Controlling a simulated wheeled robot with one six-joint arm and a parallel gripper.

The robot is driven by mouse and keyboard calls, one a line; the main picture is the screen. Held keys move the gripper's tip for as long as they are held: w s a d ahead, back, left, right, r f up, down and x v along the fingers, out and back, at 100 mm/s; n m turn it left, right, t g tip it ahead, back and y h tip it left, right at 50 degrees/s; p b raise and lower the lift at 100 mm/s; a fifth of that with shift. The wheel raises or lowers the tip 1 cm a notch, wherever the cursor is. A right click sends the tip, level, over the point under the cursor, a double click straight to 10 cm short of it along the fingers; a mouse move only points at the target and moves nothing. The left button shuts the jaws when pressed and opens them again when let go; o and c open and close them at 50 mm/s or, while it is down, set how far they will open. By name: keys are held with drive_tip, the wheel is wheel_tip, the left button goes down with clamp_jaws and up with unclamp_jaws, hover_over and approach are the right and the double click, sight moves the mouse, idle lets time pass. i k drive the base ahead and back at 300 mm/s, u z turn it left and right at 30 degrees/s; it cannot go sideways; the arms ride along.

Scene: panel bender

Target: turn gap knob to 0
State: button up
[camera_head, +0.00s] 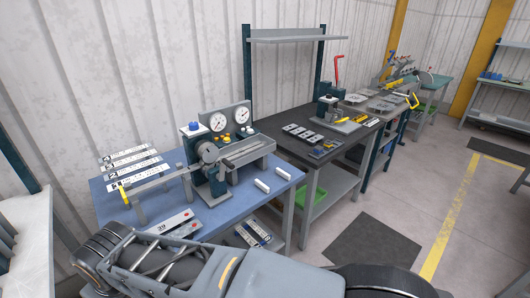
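A panel bender (214,170) stands on the blue-topped bench (285,178) at left centre. Two round white dials (218,121) are on its grey back plate, with small yellow knobs (225,137) below them. A blue knob (194,127) tops the post left of the dials. A long lever with a yellow grip (125,193) reaches left. I cannot tell which knob is the gap knob, and its scale is too small to read. My arm crosses the bottom of the picture, well in front of the bender; no gripper fingers show.
Numbered strips (130,165) lie at the bench's left, and a plate marked 30 (170,225) lies near its front edge. Two white blocks (262,185) lie right of the bender. A dark bench (300,152) with a red-handled press adjoins it. Open floor (420,205) is at right.

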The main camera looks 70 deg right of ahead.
sight(194, 126)
drive_tip(key=z, duration=1.55)
